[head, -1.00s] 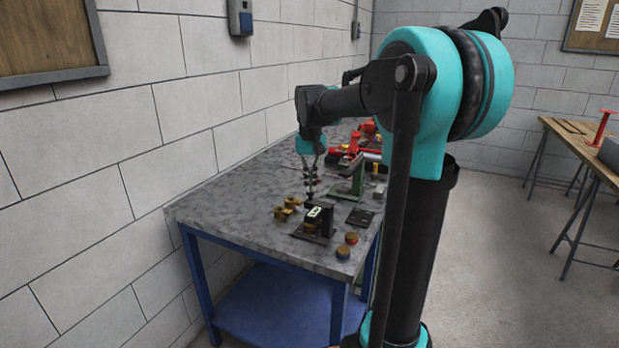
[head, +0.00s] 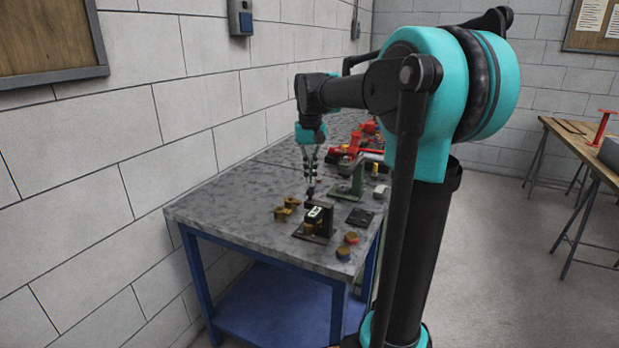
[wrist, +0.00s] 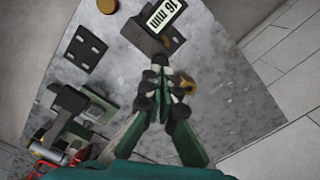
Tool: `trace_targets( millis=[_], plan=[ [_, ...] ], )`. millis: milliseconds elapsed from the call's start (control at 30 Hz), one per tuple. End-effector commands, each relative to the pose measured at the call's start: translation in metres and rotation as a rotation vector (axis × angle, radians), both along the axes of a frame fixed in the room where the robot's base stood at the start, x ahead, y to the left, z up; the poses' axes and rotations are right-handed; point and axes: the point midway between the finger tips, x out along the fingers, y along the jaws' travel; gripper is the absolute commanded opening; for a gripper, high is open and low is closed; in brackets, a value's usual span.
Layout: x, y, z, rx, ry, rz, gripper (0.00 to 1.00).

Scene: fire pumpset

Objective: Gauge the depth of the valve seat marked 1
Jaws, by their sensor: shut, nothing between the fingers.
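My gripper (head: 311,187) points down over the bench, its fingers closed together and empty. The stand also shows in the head view (head: 316,228), below and in front of my gripper. Brass fittings (head: 286,210) lie on the bench left of the stand; one (wrist: 188,86) shows partly behind my fingers in the wrist view. I cannot read a mark 1 on anything.
A dark plate with holes (wrist: 86,48) lies flat beside the stand. Two round brass-topped pieces (head: 347,245) sit near the bench's front edge. A green stand (head: 347,188) and red parts (head: 352,150) are farther back. The bench's left side (head: 225,207) is clear.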

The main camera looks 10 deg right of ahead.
Motion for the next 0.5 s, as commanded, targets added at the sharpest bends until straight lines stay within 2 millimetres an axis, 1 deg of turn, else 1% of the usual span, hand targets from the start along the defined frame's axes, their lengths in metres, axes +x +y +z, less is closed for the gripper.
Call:
trace_targets(
  millis=[500],
  plan=[
    [0.000,0.000,0.036,0.000,0.000,0.000,0.00]
  ],
)
